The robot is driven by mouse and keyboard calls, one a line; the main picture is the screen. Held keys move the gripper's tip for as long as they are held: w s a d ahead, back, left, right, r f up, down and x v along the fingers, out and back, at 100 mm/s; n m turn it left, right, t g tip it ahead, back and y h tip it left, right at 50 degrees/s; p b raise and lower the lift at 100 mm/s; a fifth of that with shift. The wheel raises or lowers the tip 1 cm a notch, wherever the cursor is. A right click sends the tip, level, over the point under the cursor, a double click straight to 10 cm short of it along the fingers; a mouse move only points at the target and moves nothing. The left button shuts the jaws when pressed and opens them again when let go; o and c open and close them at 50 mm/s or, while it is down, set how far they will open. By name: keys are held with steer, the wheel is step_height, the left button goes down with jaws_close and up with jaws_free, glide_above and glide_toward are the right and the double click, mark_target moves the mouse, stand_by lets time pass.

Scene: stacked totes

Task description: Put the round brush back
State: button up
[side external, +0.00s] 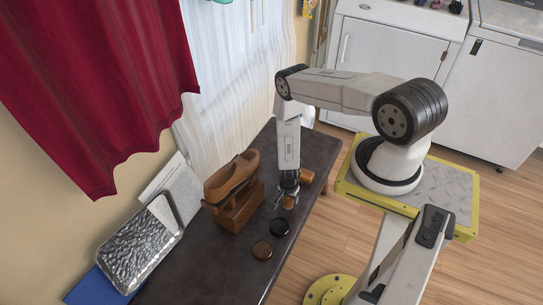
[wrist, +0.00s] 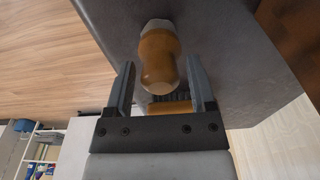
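A wooden knob-shaped piece with a pale end, apparently the round brush (wrist: 158,62), lies between the fingers of my gripper (wrist: 161,88) in the wrist view. Gaps show on both sides of it, so the fingers are open and not touching it. A second orange-brown piece (side external: 306,175) is just right of the gripper. A wooden piece with bristles (wrist: 170,107) shows low between the fingers in the wrist view, partly hidden.
A brown shoe (side external: 232,176) rests on a wooden box (side external: 238,208) left of my gripper. A black round tin (side external: 279,227) and a brown round tin (side external: 262,250) lie in front. A shiny metal tray (side external: 140,245) is at the left. The table's right edge is close.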

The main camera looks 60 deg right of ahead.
steer(key=shift+o, duration=0.4)
steer(key=shift+r, duration=0.15)
steer(key=shift+a+r, duration=0.2)
steer(key=shift+r, duration=1.7)
steer(key=shift+a+r, duration=0.2)
steer(key=shift+r, duration=1.65)
steer(key=shift+w+r, duration=0.1)
